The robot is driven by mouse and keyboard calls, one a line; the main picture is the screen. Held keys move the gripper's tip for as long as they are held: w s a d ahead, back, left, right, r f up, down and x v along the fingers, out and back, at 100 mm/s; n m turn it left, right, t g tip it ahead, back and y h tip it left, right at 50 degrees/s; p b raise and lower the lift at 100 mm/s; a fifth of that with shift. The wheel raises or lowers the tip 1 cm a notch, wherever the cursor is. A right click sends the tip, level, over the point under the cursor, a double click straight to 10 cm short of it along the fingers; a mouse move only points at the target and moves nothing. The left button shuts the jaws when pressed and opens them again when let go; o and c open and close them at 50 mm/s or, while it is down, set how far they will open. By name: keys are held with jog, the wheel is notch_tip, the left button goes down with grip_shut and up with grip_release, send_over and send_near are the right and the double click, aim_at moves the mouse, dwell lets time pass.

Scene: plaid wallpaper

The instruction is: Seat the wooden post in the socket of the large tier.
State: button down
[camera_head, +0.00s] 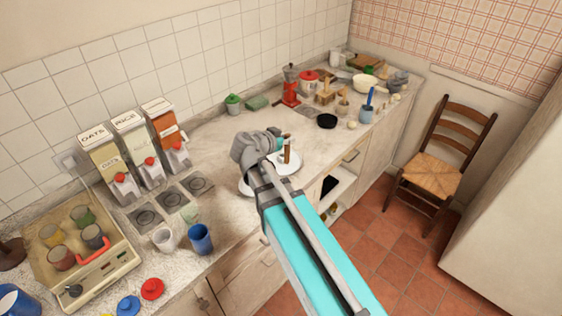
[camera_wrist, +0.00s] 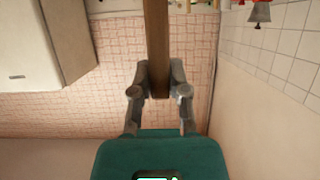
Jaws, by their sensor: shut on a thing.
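My gripper (camera_wrist: 159,92) is shut on the wooden post (camera_wrist: 157,45), a brown bar that runs up between the two fingers in the wrist view. In the head view the post (camera_head: 288,151) stands about upright beside my wrist, over a white round plate-like tier (camera_head: 286,168) on the counter. I cannot tell whether its lower end touches the tier. Part of another white round piece (camera_head: 244,185) shows left of my arm, mostly hidden behind it. The socket is not visible, and my arm covers much of this area.
Three dispensers (camera_head: 133,150) stand left against the tiled wall. A blue cup (camera_head: 200,239) and a pale mug (camera_head: 165,239) stand near the front edge. The counter behind my wrist is mostly clear.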

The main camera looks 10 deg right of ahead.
jog(key=shift+m+g+h, duration=0.4)
jog(key=shift+m+g, duration=0.2)
jog(key=d, duration=0.2)
jog(key=d+r+p, duration=0.1)
jog(key=d, duration=0.1)
jog(key=shift+d, duration=0.15)
jog(key=w+a+f+b, duration=0.3)
jog(key=w+f+b, duration=0.6)
jog(key=w, duration=0.4)
jog(key=shift+w+f+b, duration=0.2)
jog(key=shift+f+b, duration=0.8)
jog(key=shift+b, duration=0.05)
jog(key=shift+w+f+b, duration=0.15)
jog(key=shift+f+b, duration=0.85)
jog(key=shift+b, duration=0.05)
